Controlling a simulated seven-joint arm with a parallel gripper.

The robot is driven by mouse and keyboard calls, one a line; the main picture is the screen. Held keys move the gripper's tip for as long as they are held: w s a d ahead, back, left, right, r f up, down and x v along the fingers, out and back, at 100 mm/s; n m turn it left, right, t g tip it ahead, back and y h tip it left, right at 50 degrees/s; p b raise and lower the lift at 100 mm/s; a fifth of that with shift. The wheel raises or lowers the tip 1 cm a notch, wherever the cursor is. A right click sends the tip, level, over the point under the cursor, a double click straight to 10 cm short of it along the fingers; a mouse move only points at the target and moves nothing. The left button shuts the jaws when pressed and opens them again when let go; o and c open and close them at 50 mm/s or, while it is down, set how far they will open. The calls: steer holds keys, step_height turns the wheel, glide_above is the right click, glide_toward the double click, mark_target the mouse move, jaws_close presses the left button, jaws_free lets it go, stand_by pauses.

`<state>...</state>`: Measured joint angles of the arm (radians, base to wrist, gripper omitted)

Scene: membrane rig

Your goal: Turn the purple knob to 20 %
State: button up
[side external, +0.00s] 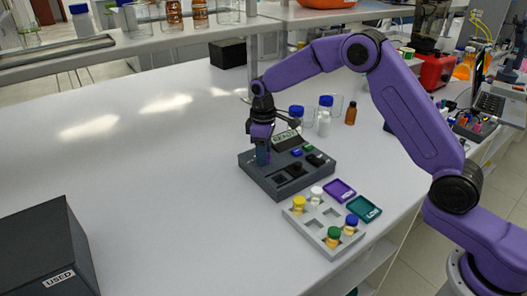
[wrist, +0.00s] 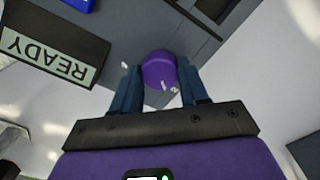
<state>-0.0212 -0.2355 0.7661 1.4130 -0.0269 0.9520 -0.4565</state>
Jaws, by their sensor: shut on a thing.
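The purple knob (wrist: 158,70) shows in the wrist view between the two blue fingers of my gripper (wrist: 162,88). Small white marks lie on and beside the knob; I cannot read the setting it points to. In the side external view my gripper (side external: 263,154) reaches down to the back left part of the dark grey rig (side external: 259,180), and its fingers hide most of the knob. The gripper is shut on the knob. A display (wrist: 52,47) on the rig reads READY; it also shows in the side external view (side external: 286,140).
In front of the rig is a grey tray (side external: 309,225) with several capped vials. A purple card (side external: 340,190) and a teal card (side external: 364,208) lie beside it. Bottles (side external: 325,117) stand behind the rig. A dark box marked USED (side external: 40,250) is at front left. The left tabletop is clear.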

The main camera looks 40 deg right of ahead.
steer(key=o, duration=1.1)
steer(key=shift+c, duration=0.2)
steer(key=shift+r, duration=0.1)
step_height(320, 180, up, 17)
steer(key=shift+s+a+r, duration=0.15)
steer(key=shift+a, duration=0.05)
